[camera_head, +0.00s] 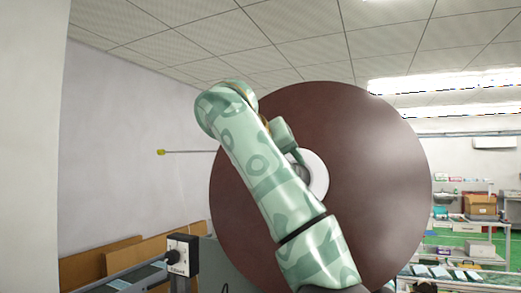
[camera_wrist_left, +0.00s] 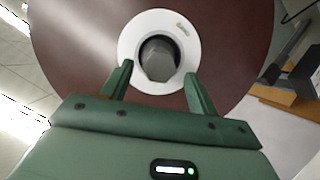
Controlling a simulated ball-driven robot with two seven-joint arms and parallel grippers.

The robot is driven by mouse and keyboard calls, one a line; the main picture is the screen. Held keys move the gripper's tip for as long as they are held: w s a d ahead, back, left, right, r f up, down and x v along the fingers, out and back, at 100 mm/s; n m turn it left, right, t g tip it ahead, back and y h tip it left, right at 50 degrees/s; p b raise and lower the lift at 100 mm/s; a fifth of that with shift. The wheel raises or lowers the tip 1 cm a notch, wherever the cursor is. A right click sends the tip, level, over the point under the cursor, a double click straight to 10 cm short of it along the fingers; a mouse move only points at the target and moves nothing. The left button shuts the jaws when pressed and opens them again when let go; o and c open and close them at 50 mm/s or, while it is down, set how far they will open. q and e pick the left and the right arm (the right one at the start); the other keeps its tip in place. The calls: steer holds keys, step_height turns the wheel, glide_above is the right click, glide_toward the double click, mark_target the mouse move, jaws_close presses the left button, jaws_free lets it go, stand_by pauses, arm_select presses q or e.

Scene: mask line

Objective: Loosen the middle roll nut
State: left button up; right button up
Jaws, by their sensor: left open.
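A large brown roll disc (camera_head: 385,190) fills the middle of the head view, with a white hub ring (camera_head: 318,175) at its centre, partly hidden by my left arm. In the left wrist view the white ring (camera_wrist_left: 128,42) surrounds a grey nut (camera_wrist_left: 159,62) seated in its centre. My left gripper (camera_wrist_left: 157,78) is open, its two green fingers pointing at the hub, one on each side of the nut. The fingers look apart from the nut; their exact distance from it is unclear. My right gripper is not in view.
A thin rod with a yellow end (camera_head: 161,152) sticks out left of the disc. A black control box (camera_head: 182,254) stands at lower left by brown boards (camera_head: 150,250). Shelves with boxes (camera_head: 480,205) stand at far right.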

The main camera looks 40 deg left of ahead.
arm_select(q)
steer(key=b+v, duration=0.5)
steer(key=v, duration=0.8)
steer(key=shift+s+b, duration=0.25)
steer(key=shift+b, duration=0.05)
